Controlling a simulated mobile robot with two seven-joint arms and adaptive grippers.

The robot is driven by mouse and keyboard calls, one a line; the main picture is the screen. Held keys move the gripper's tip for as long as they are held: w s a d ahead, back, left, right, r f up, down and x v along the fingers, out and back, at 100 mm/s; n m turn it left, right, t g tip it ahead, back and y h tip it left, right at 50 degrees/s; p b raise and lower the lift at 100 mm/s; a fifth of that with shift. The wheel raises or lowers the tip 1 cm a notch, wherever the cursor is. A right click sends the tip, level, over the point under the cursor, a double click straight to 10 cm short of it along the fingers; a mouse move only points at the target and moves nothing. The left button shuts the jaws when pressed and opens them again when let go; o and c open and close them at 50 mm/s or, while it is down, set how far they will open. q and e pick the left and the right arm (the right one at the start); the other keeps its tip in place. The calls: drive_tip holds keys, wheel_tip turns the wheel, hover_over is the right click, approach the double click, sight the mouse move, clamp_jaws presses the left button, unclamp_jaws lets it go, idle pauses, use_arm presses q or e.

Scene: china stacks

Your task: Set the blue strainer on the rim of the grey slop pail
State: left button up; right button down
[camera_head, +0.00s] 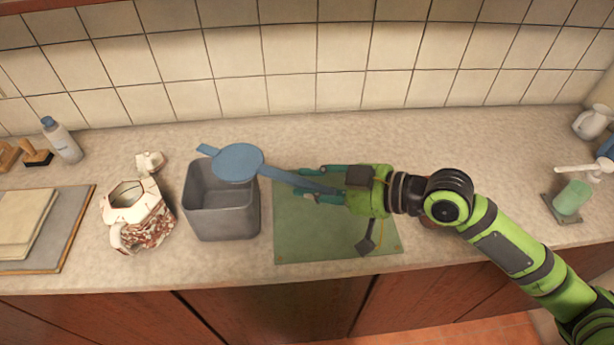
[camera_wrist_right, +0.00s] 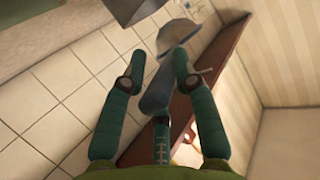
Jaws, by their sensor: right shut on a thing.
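The blue strainer (camera_head: 239,163) has a round bowl, a short tab at its left and a long handle reaching right. My right gripper (camera_head: 322,187) is shut on the handle. In the head view the bowl covers the back part of the open top of the grey slop pail (camera_head: 223,222). I cannot tell whether the strainer touches the rim. The strainer's handle and bowl also show in the right wrist view (camera_wrist_right: 157,97), between the fingers. A grey angular part, probably the pail (camera_wrist_right: 133,10), is at the top there. My left gripper is not in view.
A patterned white and red jug (camera_head: 146,220) stands close left of the pail. A green mat (camera_head: 300,240) lies under my right gripper. Boards (camera_head: 65,235) and a bottle (camera_head: 62,139) are at the left. A green cup (camera_head: 571,198) stands at the right. The tiled wall runs behind.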

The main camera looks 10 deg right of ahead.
sight(286, 174)
drive_tip(key=shift+a, duration=0.25)
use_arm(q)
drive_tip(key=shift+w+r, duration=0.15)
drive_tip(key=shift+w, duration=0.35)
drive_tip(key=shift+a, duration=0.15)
use_arm(e)
drive_tip(key=shift+r+p, duration=0.1)
drive_tip(key=shift+p, duration=0.25)
drive_tip(key=w+a, duration=0.1)
drive_tip(key=w+a+p, duration=0.1)
drive_tip(key=a, duration=0.1)
drive_tip(key=w+a, duration=0.1)
drive_tip(key=shift+a, duration=0.4)
drive_tip(key=shift+w+a+f+b, duration=0.1)
drive_tip(key=shift+f+b, duration=0.1)
drive_tip(key=shift+f, duration=0.3)
drive_tip(key=shift+a+f+b, duration=0.1)
drive_tip(key=shift+f+b, duration=0.05)
drive_tip(key=shift+f, duration=0.3)
use_arm(q)
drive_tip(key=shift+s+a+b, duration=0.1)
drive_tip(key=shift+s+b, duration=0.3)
drive_tip(key=shift+b, duration=0.1)
use_arm(e)
drive_tip(key=shift+f, duration=0.8)
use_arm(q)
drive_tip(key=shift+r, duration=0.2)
